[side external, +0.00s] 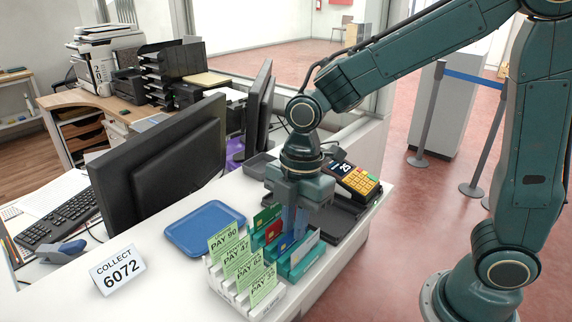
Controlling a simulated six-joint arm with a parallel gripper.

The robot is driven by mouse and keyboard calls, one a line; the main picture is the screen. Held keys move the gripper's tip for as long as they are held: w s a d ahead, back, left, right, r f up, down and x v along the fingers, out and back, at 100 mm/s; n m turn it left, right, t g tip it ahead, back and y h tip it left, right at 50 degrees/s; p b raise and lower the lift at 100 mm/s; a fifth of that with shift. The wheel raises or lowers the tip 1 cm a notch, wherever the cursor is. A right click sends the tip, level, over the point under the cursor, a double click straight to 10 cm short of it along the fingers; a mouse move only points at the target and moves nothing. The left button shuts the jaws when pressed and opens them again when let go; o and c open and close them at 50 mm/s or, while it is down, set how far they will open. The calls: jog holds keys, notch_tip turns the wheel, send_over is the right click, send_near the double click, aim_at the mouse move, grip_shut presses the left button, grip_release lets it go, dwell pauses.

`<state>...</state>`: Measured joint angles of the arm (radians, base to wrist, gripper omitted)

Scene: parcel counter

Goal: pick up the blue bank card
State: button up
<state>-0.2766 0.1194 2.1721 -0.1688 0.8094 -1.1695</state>
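My gripper (293,222) points down over a teal card rack (297,268) on the white counter. Its fingers reach down among the cards, and I cannot tell whether they are open or shut. A blue card (285,243) stands in the rack, just below and beside the fingers, partly hidden by the rack and other cards. I cannot tell whether the fingers touch it. A green card (266,215) and a red card (273,231) stand to its left and behind. A whitish card (305,246) stands to its right.
A white holder with green PAY slips (237,262) stands close in front of the rack. A blue tray (204,228) lies to the left. A yellow-keyed card terminal (356,179) and dark tray (345,215) are to the right. A monitor (160,170) stands behind left.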

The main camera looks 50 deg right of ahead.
jog(key=shift+f, duration=0.25)
dwell(0.4)
jog(key=shift+c, duration=0.4)
grip_shut()
notch_tip(320, 180, up, 20)
jog(key=shift+r, duration=0.2)
dwell(0.7)
